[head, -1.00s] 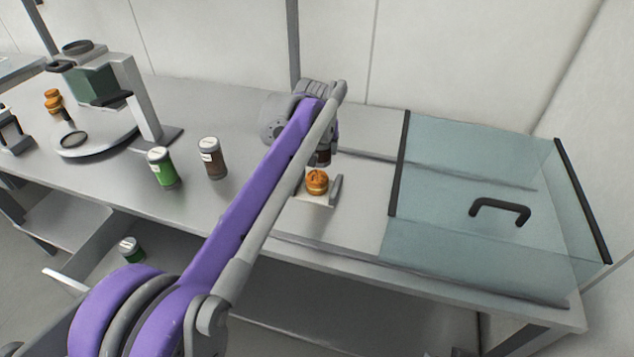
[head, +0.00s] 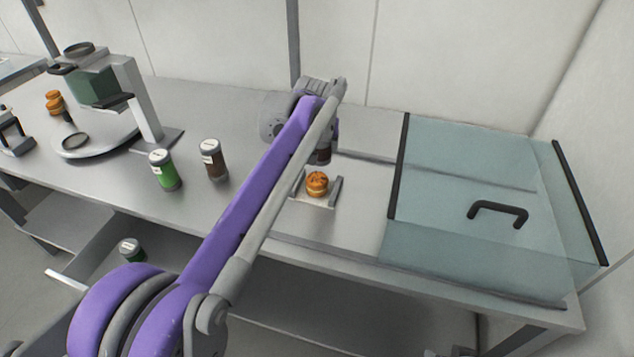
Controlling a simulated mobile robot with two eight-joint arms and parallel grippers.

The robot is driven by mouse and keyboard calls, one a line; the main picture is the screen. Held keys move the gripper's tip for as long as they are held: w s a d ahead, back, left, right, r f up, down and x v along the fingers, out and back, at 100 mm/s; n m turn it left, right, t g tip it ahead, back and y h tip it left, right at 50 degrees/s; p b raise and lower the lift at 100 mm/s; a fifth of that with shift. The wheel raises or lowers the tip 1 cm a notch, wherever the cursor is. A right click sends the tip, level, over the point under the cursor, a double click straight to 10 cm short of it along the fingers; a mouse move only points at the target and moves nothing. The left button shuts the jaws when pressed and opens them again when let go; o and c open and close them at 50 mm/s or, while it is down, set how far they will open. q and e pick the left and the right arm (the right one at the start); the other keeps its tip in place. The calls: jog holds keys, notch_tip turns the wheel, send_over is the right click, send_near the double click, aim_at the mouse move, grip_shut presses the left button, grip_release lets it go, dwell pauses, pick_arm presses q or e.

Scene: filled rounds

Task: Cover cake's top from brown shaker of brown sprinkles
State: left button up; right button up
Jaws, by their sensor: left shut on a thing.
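The small orange-brown cake (head: 317,183) sits on a small grey stand (head: 318,203) with an upright side piece, near the table's front edge. My left arm reaches across the view, and my left gripper (head: 322,142) is just behind and above the cake, its fingers mostly hidden by my arm. It is shut on a dark brown shaker (head: 323,156), of which only a small part shows. Whether sprinkles are falling, or how much of the cake's top is covered, is too small to tell. My right gripper is out of view.
Another brown shaker (head: 214,160) and a green shaker (head: 164,170) stand left of my arm. A machine with a round plate (head: 95,143) is at far left. A glass case (head: 480,170) with a dark handle fills the right.

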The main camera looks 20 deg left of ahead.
pick_arm(q)
jog(key=shift+r+p, duration=1.15)
jog(key=shift+r, duration=0.75)
